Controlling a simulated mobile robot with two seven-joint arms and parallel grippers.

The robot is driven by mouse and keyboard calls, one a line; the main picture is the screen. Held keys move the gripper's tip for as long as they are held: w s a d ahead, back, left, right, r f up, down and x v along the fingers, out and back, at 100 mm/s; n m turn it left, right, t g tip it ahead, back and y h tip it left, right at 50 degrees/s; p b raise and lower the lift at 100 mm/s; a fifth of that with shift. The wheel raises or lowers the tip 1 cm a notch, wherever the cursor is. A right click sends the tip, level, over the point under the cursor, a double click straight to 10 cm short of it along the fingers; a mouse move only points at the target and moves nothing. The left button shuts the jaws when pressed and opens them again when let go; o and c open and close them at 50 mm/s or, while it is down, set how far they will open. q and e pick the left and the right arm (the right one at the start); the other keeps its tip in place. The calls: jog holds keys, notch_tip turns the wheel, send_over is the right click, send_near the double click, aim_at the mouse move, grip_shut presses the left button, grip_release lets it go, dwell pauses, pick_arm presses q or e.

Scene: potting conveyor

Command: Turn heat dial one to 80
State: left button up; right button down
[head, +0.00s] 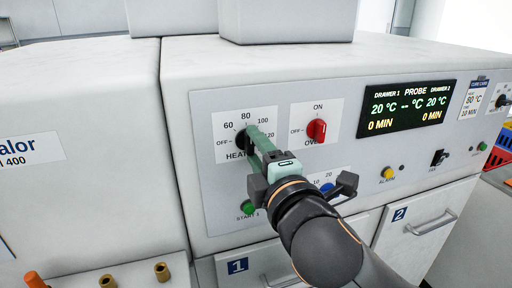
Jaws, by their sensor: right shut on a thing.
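Heat dial one (241,139) is a black knob on a white label plate with OFF, 60, 80, 100 and 120 marks, left on the grey control panel. My right gripper (254,138) is shut on this dial, its green fingers reaching to the knob from the lower right. The fingers and gripper body hide part of the dial, its HEAT lettering and its lower right scale. I cannot tell exactly which mark its pointer meets. My left gripper is not in view.
A red OVEN switch (317,130) sits right of the dial. The green START 1 button (249,208) and a partly hidden blue knob (327,188) are close to my gripper. The display (407,108) reads 20 °C for both drawers and 0 MIN. Drawer handles protrude below.

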dwell(0.3)
jog(key=shift+c, duration=1.4)
grip_release()
